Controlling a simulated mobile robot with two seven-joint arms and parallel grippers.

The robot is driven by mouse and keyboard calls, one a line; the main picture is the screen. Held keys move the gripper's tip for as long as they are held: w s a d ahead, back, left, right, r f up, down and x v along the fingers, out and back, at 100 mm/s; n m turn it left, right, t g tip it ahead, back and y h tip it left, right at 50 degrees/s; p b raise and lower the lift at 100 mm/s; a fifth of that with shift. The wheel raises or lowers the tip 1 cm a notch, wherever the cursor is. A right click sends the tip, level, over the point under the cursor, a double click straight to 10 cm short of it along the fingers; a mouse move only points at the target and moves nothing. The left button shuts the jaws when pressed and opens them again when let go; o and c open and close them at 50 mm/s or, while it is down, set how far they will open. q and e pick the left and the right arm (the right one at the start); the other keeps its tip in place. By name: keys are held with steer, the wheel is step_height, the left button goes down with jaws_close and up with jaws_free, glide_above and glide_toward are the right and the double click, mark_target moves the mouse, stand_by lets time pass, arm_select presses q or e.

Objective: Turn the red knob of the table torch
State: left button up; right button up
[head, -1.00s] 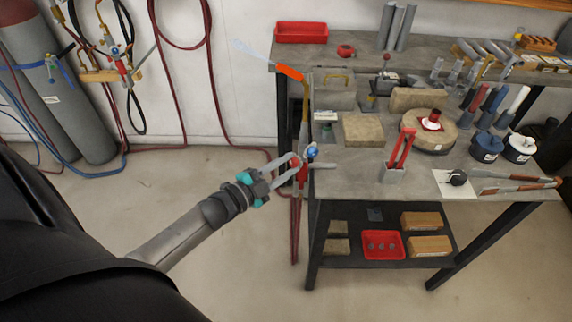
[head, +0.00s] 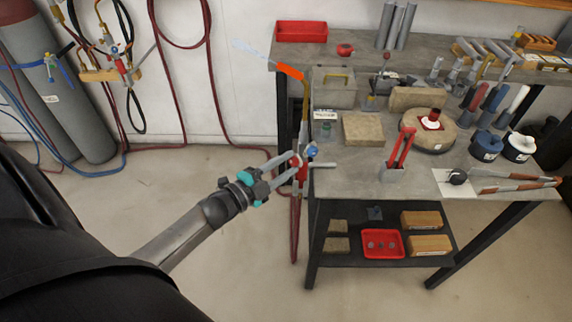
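The table torch (head: 305,105) stands upright at the left edge of the workbench, with an orange glowing tip (head: 289,71) and a faint pale flame (head: 252,49) pointing up and left. Its red knob (head: 297,161) is low on the torch body, on the left side, beside a blue knob (head: 312,152). My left gripper (head: 292,163) reaches in from the left, its two fingers on either side of the red knob and apparently closed on it. The fingertips partly hide the knob. My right gripper is not in view.
The grey workbench (head: 350,185) holds a red tool holder (head: 394,170), firebricks (head: 363,129) and a round stone (head: 440,138). A lower shelf carries a red tray (head: 382,257). Dark red hoses (head: 296,225) hang below the torch.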

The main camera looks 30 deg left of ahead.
arm_select(q)
steer(key=o, duration=0.3)
steer(key=f+v, duration=0.1)
steer(key=v, duration=1.4)
steer(key=shift+r+p, duration=0.4)
steer(key=shift+r, duration=0.05)
steer(key=shift+s+a+f, duration=0.1)
steer(key=shift+s, duration=0.05)
